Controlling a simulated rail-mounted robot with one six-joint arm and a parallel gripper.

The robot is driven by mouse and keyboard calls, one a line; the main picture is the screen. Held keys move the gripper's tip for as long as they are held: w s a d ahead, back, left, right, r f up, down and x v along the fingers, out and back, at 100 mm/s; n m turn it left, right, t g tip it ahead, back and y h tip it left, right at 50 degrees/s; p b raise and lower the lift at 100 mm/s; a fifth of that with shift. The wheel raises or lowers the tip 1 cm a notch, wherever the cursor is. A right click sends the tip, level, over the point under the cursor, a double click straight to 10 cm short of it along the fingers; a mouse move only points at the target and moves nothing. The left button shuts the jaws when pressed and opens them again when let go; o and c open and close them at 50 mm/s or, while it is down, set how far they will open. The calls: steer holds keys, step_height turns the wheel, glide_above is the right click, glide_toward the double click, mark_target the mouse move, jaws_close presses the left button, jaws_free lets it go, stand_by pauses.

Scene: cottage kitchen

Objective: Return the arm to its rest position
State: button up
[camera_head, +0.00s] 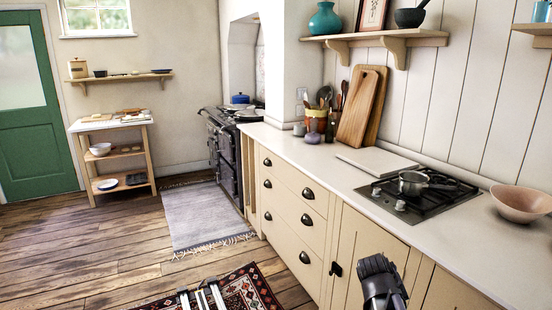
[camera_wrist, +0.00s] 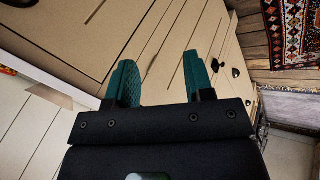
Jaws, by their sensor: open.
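My gripper (camera_wrist: 161,78) shows in the wrist view with its two teal finger pads apart and nothing between them. It points toward the cream cabinet fronts (camera_wrist: 150,40), and I cannot tell how far off they are. In the head view a dark part of my arm (camera_head: 381,282) stands at the bottom, in front of the cream cabinets (camera_head: 352,262) and below the counter edge. The rest of the arm is out of that view.
The white counter (camera_head: 322,165) carries a gas hob (camera_head: 418,197) with a saucepan (camera_head: 413,183) and a pink bowl (camera_head: 521,203). A dark range (camera_head: 223,150) stands farther back. A patterned rug (camera_head: 246,290) lies on the wooden floor (camera_head: 120,240), which is mostly clear.

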steer(key=s+a+f+g+y+b, duration=0.2)
steer(key=s+a+f+y, duration=0.3)
steer(key=s+a, duration=0.55)
steer(key=w+a+r+p, duration=0.1)
steer(key=a+r+p, duration=0.2)
steer(key=r+p, duration=0.9)
steer(key=shift+a+r+g+y+p, duration=0.2)
steer(key=shift+a+g+y+p, duration=0.1)
steer(key=shift+p, duration=0.15)
steer(key=shift+d, duration=0.1)
